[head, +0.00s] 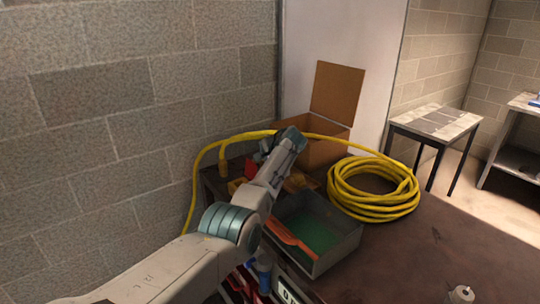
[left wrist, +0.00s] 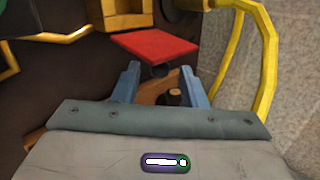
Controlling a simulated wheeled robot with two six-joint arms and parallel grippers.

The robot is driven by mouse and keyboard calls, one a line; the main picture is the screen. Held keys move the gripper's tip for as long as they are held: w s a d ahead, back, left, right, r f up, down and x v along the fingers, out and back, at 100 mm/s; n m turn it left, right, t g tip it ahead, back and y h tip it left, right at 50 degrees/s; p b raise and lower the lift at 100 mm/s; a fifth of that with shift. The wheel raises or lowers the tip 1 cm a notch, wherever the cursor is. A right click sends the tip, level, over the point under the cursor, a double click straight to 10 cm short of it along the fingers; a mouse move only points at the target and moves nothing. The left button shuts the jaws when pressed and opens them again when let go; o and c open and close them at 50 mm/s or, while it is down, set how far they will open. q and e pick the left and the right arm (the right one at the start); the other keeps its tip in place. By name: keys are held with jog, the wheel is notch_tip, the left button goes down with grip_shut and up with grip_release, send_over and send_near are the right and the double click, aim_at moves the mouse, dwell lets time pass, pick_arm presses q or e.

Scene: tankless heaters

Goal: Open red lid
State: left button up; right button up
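The red lid (left wrist: 155,44) is a flat red plate just beyond my left fingertips in the left wrist view. It looks tilted, and what lies under it is mostly hidden. A small red part (head: 250,167) shows in the head view beside my left gripper (head: 268,150), partly covered by my arm. My left gripper also shows in the left wrist view (left wrist: 159,84), with its two blue fingers apart and no object held between them. The fingertips appear close to the lid's near edge; I cannot tell whether they touch it. My right gripper is not in view.
A coiled yellow hose (head: 373,190) lies on the dark table, and its free length runs behind my left gripper to the wall. An open cardboard box (head: 325,152) stands behind. A grey tray (head: 340,243) with an orange-handled tool is near my forearm. The table's right part is mostly clear.

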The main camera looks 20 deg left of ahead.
pick_arm(q)
jog(key=b+v, duration=0.1)
jog(key=v, duration=0.6)
jog(key=shift+s+d+r, duration=0.2)
jog(key=shift+s+r, duration=0.05)
